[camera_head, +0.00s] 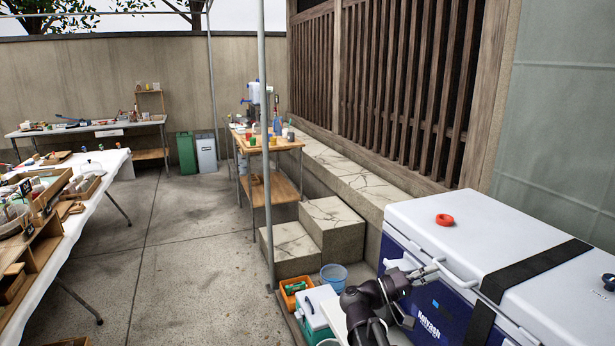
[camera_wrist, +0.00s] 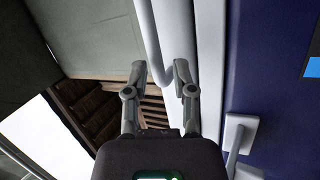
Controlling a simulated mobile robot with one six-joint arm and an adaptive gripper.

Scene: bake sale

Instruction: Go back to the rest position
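My gripper (camera_head: 432,269) is at the front left of the large blue and white cooler (camera_head: 490,235), near its white handle (camera_head: 458,274). The wrist view shows my gripper (camera_wrist: 160,70) with its two fingers apart and nothing held. The white handle (camera_wrist: 150,35) shows between and beyond the fingertips there. I cannot tell whether a finger touches it. My dark arm reaches up from the bottom of the head view.
A blue bucket (camera_head: 334,276), an orange crate (camera_head: 296,292) and a teal box (camera_head: 316,310) stand left of my arm. Open paving (camera_head: 180,240) lies between the tables and stone steps (camera_head: 332,228).

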